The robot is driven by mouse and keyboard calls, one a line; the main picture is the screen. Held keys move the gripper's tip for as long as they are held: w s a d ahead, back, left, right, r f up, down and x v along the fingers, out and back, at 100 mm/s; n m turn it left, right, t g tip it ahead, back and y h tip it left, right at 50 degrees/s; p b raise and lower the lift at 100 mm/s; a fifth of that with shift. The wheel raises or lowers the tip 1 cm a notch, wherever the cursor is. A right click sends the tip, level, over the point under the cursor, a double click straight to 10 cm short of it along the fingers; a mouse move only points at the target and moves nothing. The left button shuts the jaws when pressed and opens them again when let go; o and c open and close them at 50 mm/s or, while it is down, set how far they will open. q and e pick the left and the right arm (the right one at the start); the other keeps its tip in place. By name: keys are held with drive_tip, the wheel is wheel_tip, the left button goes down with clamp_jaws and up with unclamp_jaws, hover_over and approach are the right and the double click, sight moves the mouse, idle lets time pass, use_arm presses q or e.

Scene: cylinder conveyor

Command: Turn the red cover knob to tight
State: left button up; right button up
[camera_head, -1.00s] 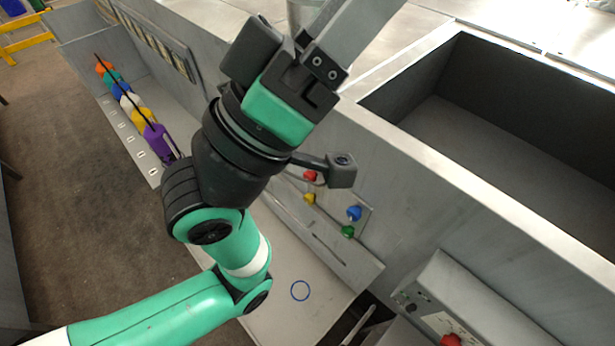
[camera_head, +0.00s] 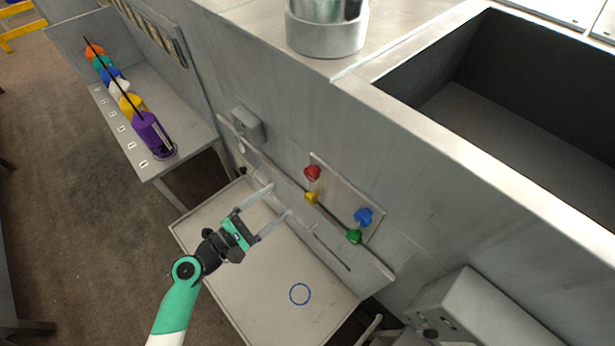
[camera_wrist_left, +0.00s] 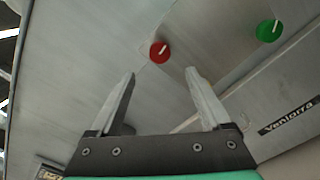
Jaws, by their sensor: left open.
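The red knob (camera_head: 312,173) sits at the upper left of a small panel (camera_head: 345,195) on the grey machine wall. In the left wrist view the red knob (camera_wrist_left: 159,51) has a pale pointer line and lies just beyond the gap between my fingertips. My left gripper (camera_head: 279,200) is open and empty, fingers toward the wall, apart from the knob and to its lower left. Its open fingers also show in the left wrist view (camera_wrist_left: 160,74). My right gripper is not in view.
A yellow knob (camera_head: 311,197), blue knob (camera_head: 363,217) and green knob (camera_head: 354,236) are close by. A pale tray (camera_head: 255,285) lies below, bare except for a blue ring mark. Several coloured cylinders, including a purple one (camera_head: 152,135), stand in a trough at left.

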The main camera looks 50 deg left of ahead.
sight(309, 176)
use_arm(q)
drive_tip(key=w+p, duration=0.1)
drive_tip(key=w, duration=1)
drive_tip(key=shift+w+r, duration=0.1)
drive_tip(key=shift+c, duration=0.3)
clamp_jaws()
